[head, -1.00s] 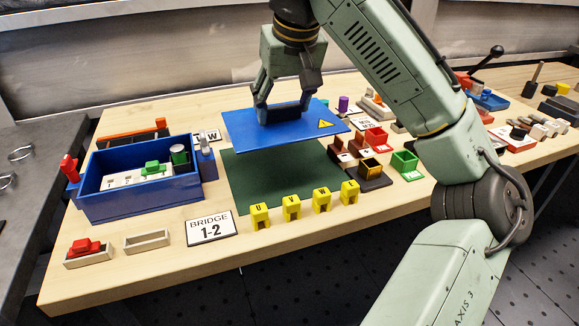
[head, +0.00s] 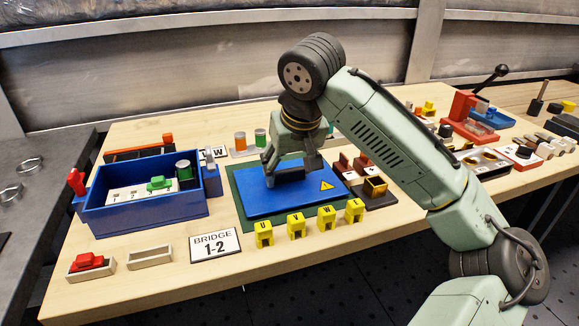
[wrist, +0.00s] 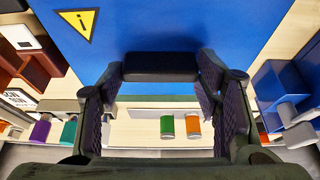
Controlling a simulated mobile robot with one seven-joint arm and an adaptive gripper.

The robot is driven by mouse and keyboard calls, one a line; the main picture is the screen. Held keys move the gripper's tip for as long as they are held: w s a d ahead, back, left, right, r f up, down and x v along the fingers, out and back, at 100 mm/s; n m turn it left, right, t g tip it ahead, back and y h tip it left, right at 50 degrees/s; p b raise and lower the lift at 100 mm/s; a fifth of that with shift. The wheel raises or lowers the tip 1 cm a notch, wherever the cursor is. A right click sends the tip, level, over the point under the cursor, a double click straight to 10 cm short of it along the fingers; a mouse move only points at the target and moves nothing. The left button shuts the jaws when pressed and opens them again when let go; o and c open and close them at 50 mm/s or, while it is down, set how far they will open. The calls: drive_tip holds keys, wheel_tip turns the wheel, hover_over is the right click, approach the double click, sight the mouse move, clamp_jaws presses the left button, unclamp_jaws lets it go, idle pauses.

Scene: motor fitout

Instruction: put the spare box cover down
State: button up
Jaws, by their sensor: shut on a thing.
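The spare box cover (head: 263,198) is a flat blue plate with a yellow warning triangle and a dark block handle. In the head view it lies level over the green mat (head: 241,217), at or very close to its surface; I cannot tell if it touches. My gripper (head: 289,174) is above the cover with its fingers at the handle. In the wrist view the cover (wrist: 200,30) fills the top, and my gripper (wrist: 162,95) has its fingers on both sides of the dark handle (wrist: 160,66), shut on it.
A blue open box (head: 140,211) with terminals inside stands left of the mat. Several yellow labelled blocks (head: 296,226) line the mat's front edge. A BRIDGE 1-2 sign (head: 215,245) lies front left. Orange and green cylinders (head: 240,141) stand behind; small red and brown parts are to the right.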

drive_tip(key=shift+f, duration=0.15)
drive_tip(key=o, duration=1.5)
drive_tip(key=shift+o, duration=0.2)
drive_tip(key=v, duration=1.2)
drive_tip(key=shift+r, duration=0.25)
